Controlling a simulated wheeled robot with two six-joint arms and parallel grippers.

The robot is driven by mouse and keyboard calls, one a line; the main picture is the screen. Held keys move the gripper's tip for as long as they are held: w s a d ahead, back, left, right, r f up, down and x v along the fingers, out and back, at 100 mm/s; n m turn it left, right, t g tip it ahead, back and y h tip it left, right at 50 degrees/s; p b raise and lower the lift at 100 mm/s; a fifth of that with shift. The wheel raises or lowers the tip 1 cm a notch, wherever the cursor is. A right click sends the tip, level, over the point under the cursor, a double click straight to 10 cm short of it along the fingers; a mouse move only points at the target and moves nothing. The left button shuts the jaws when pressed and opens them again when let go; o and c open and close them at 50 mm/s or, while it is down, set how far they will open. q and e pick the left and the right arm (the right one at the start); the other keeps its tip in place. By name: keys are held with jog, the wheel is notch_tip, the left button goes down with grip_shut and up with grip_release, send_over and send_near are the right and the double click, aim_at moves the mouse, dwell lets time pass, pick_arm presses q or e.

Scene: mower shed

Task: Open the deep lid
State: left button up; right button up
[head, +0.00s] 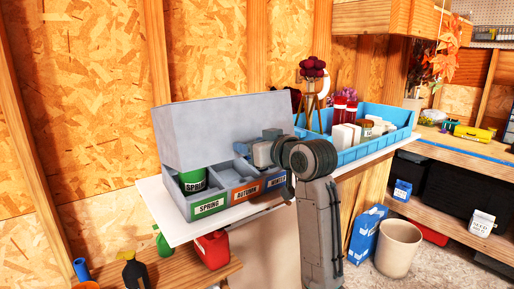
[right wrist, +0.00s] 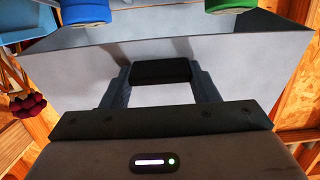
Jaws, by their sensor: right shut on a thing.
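The grey box with its deep lid (head: 215,128) stands on a white shelf. The lid is raised at the back, and the front compartments show below it. They are labelled SPRING, AUTUMN and WINTER (head: 277,183). My right gripper (head: 266,150) is at the box's right side, partly hidden by my wrist. In the right wrist view it (right wrist: 162,88) is shut on a black handle (right wrist: 161,71) against a grey panel (right wrist: 225,60). My left gripper is not in view.
A blue tray (head: 378,147) with jars and white blocks stands close on the right. The white shelf (head: 160,208) has a little bare room at its front left. A red can (head: 212,250) and bottles stand lower left. A beige bin (head: 398,248) is on the floor.

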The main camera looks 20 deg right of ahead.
aim_at(243, 129)
jog(key=r, duration=0.1)
jog(key=w+r+p, duration=0.1)
jog(key=r, duration=0.1)
jog(key=shift+w+a, duration=0.25)
jog(key=shift+a, duration=0.1)
jog(key=shift+w+r+p, duration=0.3)
jog(key=shift+p, duration=0.15)
jog(key=shift+a, duration=0.1)
jog(key=o, duration=1.4)
jog(key=shift+s, duration=0.1)
jog(key=shift+s+f+b, duration=0.1)
jog(key=shift+s+b, duration=0.2)
jog(key=shift+s, duration=0.05)
jog(key=b+v, duration=0.3)
jog(key=v, duration=0.7)
